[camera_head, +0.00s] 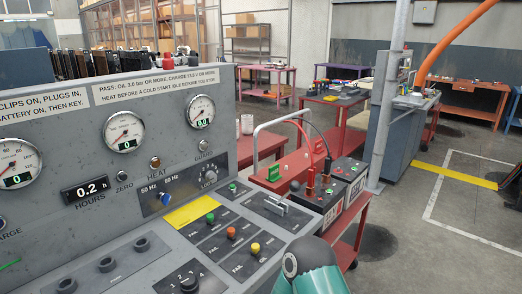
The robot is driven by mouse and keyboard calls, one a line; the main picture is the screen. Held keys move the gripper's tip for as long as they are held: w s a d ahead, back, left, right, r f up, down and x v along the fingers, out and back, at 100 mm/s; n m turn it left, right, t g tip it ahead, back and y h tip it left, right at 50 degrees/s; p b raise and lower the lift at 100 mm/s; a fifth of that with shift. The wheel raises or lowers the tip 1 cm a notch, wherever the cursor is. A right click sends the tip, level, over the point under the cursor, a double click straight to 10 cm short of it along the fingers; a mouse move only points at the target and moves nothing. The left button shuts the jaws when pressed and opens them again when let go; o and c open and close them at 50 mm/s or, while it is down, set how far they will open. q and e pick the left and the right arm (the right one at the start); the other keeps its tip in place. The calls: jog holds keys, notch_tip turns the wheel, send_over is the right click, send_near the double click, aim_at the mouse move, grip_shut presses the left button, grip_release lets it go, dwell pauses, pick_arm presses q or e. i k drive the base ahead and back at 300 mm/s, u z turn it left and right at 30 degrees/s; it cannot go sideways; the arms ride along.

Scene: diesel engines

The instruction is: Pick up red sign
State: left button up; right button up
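I cannot make out a red sign for certain. A small red piece (318,145) stands at the back of the red cart (290,160), by the dark cables; it is too small to tell whether it is a sign. Upright red clips (311,182) stand on the battery (325,195) on the cart. A teal and grey link of my arm rises at the bottom edge, in front of the panel's right end. No gripper fingers show clearly. A dark shape is cut off at the right edge, and I cannot tell what it is.
A grey control panel (62,125) with gauges, knobs and a yellow label (190,212) fills the left. A green block (268,173) is on the cart. A grey post (386,100) stands behind the cart.

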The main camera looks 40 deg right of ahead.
aim_at(318, 149)
jog(key=u, duration=1.35)
jog(key=i, duration=0.1)
jog(key=z, duration=2.85)
jog(key=k, duration=0.45)
jog(key=z, duration=0.25)
jog(key=i, duration=0.65)
jog(key=z, duration=0.7)
